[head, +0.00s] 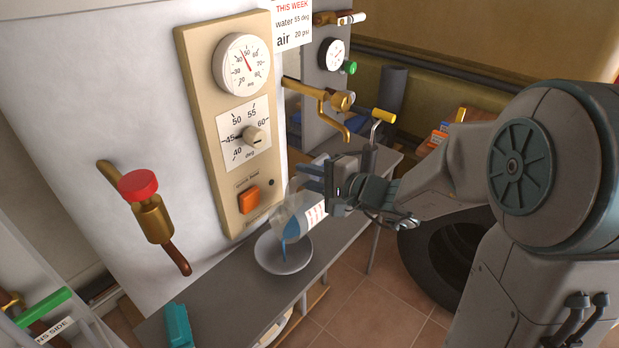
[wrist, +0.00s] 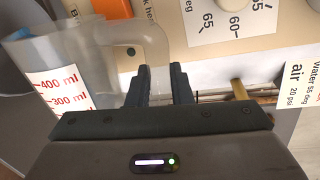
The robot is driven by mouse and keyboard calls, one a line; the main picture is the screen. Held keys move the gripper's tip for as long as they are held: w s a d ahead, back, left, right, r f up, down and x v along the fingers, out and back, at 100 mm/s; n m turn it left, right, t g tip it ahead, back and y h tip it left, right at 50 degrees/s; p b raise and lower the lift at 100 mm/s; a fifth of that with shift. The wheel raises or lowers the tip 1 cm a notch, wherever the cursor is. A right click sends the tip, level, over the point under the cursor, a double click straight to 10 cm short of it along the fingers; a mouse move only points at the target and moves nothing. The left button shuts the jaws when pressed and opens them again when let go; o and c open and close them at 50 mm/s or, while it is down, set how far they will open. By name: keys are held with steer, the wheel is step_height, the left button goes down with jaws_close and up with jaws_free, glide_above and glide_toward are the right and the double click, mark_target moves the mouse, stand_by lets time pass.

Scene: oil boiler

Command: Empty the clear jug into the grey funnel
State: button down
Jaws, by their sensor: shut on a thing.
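The clear jug (head: 314,212) is tilted with its mouth down and to the left, above the grey funnel (head: 284,267). Blue liquid shows near its lip, and a short blue streak reaches down over the funnel's bowl. My gripper (head: 312,180) is shut on the jug's handle. In the wrist view the jug (wrist: 62,85) is at the left, with red 400 ml and 300 ml marks on a white label. Its handle (wrist: 152,45) runs between the fingers of my gripper (wrist: 159,80). How much liquid is left inside cannot be told.
The funnel is at a grey bench (head: 220,285) beside the white boiler. A panel with dials and an orange switch (head: 248,200) stands close behind the jug. A brass tap (head: 325,98) is above my gripper. A teal object (head: 178,326) lies at the bench's near end.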

steer(key=shift+s+a+b, duration=0.1)
steer(key=shift+s+b, duration=0.1)
steer(key=shift+b, duration=0.15)
steer(key=shift+s+a+n+b, duration=0.55)
steer(key=shift+s+n+b, duration=0.2)
steer(key=shift+b, duration=1.4)
stand_by(1.1)
steer(key=shift+w, duration=0.1)
